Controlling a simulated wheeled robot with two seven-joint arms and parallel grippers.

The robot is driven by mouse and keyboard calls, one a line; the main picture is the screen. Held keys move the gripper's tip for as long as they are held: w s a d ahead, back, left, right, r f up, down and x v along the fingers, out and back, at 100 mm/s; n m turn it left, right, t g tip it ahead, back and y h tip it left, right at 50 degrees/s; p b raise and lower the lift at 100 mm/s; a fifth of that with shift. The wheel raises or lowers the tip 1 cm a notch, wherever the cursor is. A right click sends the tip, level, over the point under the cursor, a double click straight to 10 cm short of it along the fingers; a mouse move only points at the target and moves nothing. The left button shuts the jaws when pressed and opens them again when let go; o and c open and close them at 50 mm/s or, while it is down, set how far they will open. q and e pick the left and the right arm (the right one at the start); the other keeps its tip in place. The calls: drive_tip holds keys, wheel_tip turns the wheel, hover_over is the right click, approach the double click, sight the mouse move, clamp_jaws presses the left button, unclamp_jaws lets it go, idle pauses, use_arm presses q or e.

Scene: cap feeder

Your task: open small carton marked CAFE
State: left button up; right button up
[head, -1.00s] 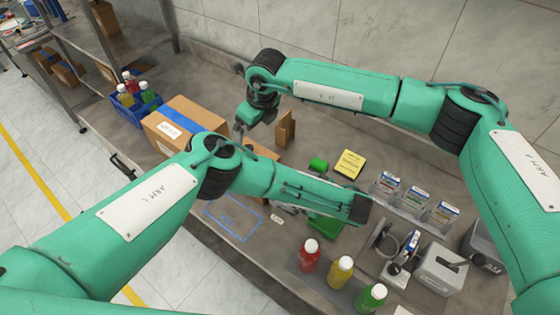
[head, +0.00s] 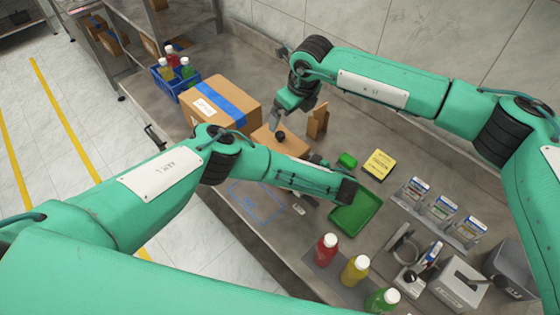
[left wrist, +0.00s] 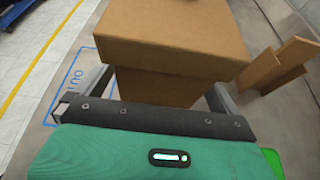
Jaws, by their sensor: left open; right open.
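The small carton (head: 264,143) is plain brown and stands in front of the large taped carton, partly hidden by my left arm in the head view. In the left wrist view the small carton (left wrist: 175,35) has a lid-like upper part that overhangs a narrower body; I see no CAFE mark. My left gripper (left wrist: 160,90) is open, one finger on each side of the carton body, below the overhang; I cannot tell whether they touch it. My right gripper (head: 284,112) is open above the carton's far edge.
A large carton (head: 200,123) with blue tape stands behind left. Brown upright boards (head: 318,122) are to the right.

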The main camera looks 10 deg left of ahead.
sight(281, 135)
use_arm(q)
drive_tip(key=shift+x, duration=0.85)
drive_tip(key=c, duration=1.3)
drive_tip(key=shift+c, duration=0.2)
use_arm(e)
drive_tip(key=shift+g+h, duration=0.4)
drive_tip(key=shift+h, duration=0.2)
drive_tip(key=a+f, duration=0.1)
drive_tip(key=f, duration=0.3)
drive_tip(key=w+a+f, duration=0.1)
drive_tip(key=f, duration=0.4)
drive_tip(key=w+a+f, duration=0.1)
drive_tip(key=f, duration=0.3)
drive_tip(key=shift+a+f, duration=0.1)
drive_tip(key=shift+f, duration=0.05)
drive_tip(key=c, duration=0.9)
